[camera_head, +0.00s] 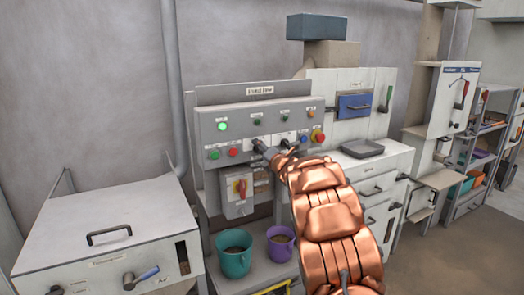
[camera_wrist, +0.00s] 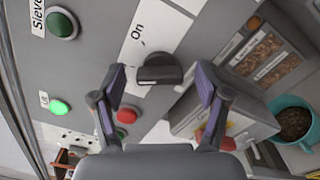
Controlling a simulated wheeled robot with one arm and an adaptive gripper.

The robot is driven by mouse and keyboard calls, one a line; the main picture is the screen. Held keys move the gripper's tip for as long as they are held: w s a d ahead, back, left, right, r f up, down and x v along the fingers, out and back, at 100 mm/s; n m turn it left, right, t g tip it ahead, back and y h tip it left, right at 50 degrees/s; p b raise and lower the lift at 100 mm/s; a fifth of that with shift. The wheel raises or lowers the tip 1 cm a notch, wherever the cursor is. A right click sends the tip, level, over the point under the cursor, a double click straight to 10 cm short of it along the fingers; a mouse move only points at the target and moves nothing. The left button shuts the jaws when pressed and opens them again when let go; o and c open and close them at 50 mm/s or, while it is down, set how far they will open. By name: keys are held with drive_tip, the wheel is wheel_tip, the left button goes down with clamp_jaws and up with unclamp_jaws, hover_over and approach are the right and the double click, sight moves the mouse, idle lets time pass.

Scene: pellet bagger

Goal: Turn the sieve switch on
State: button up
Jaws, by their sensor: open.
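The black switch knob (camera_wrist: 160,69) sits on a white plate marked "On" on the grey control panel (camera_head: 208,118). In the wrist view, a dark green lamp (camera_wrist: 61,23) beside the label that begins "Sieve" looks unlit. My gripper (camera_wrist: 160,82) is open, with one finger on each side of the knob and visible gaps between the fingers and the knob. In the head view, my gripper (camera_head: 262,147) is at the panel's middle row, and it and my arm hide most of the switch there. The knob's exact set position is hard to tell.
A lit green lamp (camera_wrist: 58,107) and a red button (camera_wrist: 127,115) are near the knob. Teal (camera_head: 234,262) and purple (camera_head: 281,252) buckets stand beneath. A handled cabinet (camera_head: 100,240) stands at left.

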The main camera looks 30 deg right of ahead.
drive_tip(key=shift+c, duration=0.2)
drive_tip(key=c, duration=1.1)
drive_tip(key=shift+m, duration=0.3)
drive_tip(key=m+p, duration=0.2)
drive_tip(key=m, duration=0.9)
drive_tip(key=shift+f+p, duration=0.1)
drive_tip(key=shift+p, duration=0.2)
drive_tip(key=shift+m, duration=0.3)
drive_tip(key=o, duration=1.1)
drive_tip(key=shift+o, duration=0.2)
